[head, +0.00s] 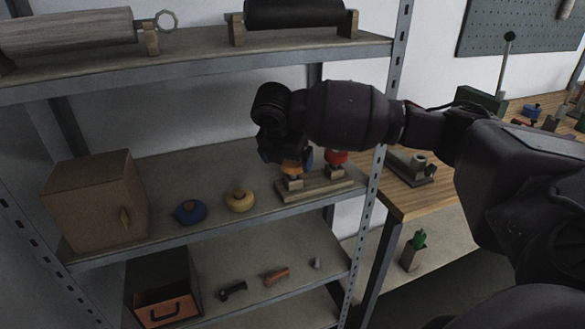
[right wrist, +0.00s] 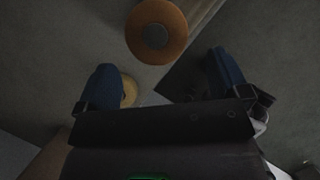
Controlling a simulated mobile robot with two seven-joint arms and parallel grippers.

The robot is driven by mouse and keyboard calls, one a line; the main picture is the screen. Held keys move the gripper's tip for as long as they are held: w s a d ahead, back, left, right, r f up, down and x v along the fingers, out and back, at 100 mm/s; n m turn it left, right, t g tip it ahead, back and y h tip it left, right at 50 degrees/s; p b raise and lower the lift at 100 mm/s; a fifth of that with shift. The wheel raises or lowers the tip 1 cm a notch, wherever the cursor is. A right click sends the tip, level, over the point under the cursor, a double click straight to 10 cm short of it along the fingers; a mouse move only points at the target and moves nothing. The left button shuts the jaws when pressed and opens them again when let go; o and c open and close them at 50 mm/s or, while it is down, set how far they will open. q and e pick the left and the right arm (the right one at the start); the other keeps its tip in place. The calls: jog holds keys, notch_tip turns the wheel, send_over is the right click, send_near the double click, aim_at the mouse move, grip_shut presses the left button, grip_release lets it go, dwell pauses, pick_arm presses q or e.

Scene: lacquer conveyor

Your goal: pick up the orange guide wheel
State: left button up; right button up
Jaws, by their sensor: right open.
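The orange guide wheel (head: 291,169) sits on a small wooden post on the middle shelf, partly hidden by my right gripper (head: 286,156). In the right wrist view the orange wheel (right wrist: 155,31) shows from above with a dark hub, beyond the fingertips and not between them. My right gripper (right wrist: 165,76) is open, its two blue fingers wide apart with nothing held. In the head view it hangs just above the orange wheel; I cannot tell whether it touches. My left gripper is not in view.
A red wheel (head: 336,158) stands close right of the orange one on the same wooden base (head: 318,188). A yellow wheel (head: 240,201) and a blue wheel (head: 190,212) lie left on the shelf, beside a cardboard box (head: 95,201). The upper shelf (head: 200,62) is overhead; a metal upright (head: 378,150) stands right.

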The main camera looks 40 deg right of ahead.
jog(key=shift+w+d, duration=0.45)
jog(key=shift+d, duration=0.35)
jog(key=b+x, duration=0.1)
jog(key=x, duration=0.4)
jog(key=shift+w+d+f, duration=0.1)
jog(key=shift+w+d, duration=0.05)
jog(key=shift+w, duration=0.05)
jog(key=c, duration=1)
